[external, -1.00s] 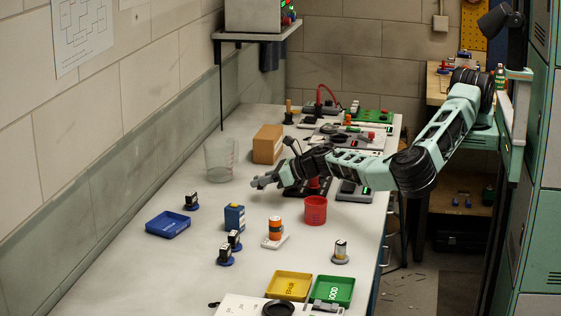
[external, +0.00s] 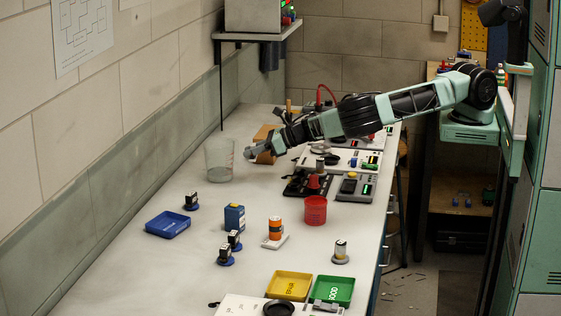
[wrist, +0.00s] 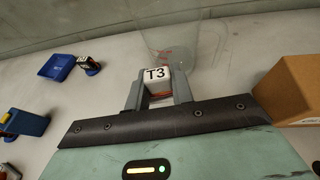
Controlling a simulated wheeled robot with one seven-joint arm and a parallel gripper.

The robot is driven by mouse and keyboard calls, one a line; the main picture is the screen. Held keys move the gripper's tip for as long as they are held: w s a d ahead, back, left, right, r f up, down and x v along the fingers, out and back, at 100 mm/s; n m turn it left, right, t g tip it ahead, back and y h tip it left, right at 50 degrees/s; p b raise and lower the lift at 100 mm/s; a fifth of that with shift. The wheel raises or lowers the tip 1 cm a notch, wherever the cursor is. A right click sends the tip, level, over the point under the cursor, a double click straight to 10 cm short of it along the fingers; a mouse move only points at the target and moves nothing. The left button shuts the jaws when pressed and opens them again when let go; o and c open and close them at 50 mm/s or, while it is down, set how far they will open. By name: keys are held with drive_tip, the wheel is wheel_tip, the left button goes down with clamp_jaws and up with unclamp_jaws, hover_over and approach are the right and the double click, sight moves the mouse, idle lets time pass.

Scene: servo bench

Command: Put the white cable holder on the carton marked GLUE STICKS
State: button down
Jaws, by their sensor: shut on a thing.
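My gripper (external: 252,151) is shut on a small white piece marked T3 (wrist: 157,75), with a reddish-orange part under its top. This looks like the white cable holder. It is held above the bench, and a small reddish bit of it (external: 247,153) shows in the external view.
A clear beaker (external: 219,161) stands left of my gripper, close by in the wrist view. A blue tray (external: 168,224), a blue box (external: 234,218), a red cup (external: 315,211), and yellow (external: 289,286) and green trays (external: 333,291) are nearer. Bench electronics lie under my arm.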

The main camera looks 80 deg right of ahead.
drive_tip(key=d+r+n+y+p, duration=0.1)
drive_tip(key=d+r, duration=0.3)
drive_tip(key=d, duration=0.3)
drive_tip(key=d+r+n+g+y+p, duration=0.1)
drive_tip(key=d+r, duration=0.2)
drive_tip(key=d, duration=0.5)
drive_tip(key=d+r+n+y+p, duration=0.1)
drive_tip(key=d+r, duration=0.3)
drive_tip(key=d, duration=0.3)
drive_tip(key=f+p, duration=0.1)
drive_tip(key=f, duration=0.2)
drive_tip(key=f+p, duration=0.1)
drive_tip(key=f, duration=0.1)
drive_tip(key=shift+w+d+p, duration=0.1)
drive_tip(key=shift+w+p, duration=0.2)
drive_tip(key=shift+p, duration=0.05)
wheel_tip(320, 180, down, 4)
drive_tip(key=shift+f+p, duration=0.1)
drive_tip(key=shift+p, duration=0.7)
drive_tip(key=shift+f, duration=0.3)
drive_tip(key=shift+f, duration=0.15)
drive_tip(key=c, duration=1.2)
unclamp_jaws()
